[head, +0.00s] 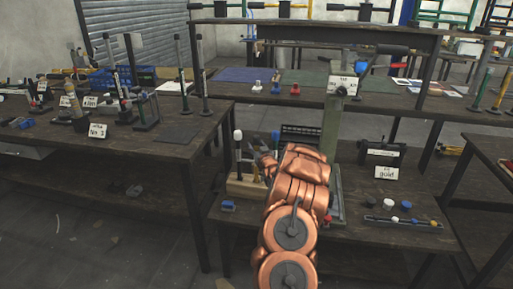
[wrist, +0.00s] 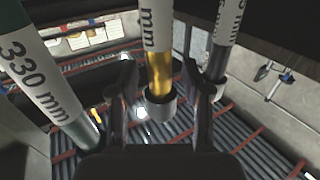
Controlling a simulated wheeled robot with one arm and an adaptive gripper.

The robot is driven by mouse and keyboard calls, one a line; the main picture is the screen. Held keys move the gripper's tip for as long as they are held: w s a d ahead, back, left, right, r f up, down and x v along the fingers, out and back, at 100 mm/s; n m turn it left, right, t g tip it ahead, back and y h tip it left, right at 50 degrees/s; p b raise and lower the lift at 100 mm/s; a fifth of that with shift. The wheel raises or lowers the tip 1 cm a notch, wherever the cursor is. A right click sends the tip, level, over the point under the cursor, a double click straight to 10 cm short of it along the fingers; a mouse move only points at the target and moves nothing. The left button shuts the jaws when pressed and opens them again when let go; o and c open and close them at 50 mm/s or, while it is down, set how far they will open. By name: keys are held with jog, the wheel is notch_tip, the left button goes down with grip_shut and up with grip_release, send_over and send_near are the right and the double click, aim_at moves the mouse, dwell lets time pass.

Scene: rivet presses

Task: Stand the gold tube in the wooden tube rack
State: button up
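In the wrist view, the gold tube (wrist: 159,72) has a white label ending in "mm" and a grey collar at its lower end. My gripper (wrist: 164,75) has its fingers apart on either side of the gold tube, with a gap visible on both sides. In the head view my gripper (head: 262,160) is just above the wooden tube rack (head: 243,188), which is partly hidden by my arm. A white-capped piece (head: 238,136) and a blue-capped piece (head: 275,136) rise near it.
In the wrist view, a "330 mm" green-ended tube (wrist: 48,85) is left and a dark tube (wrist: 222,45) is close to the right finger. In the head view, a press column (head: 332,125) stands right of my gripper, and a blue block (head: 229,206) lies on the bench.

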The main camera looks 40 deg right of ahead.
dwell(0.3)
jog(key=v, duration=1.2)
jog(key=shift+a, duration=0.1)
dwell(0.4)
jog(key=shift+w+r, duration=0.1)
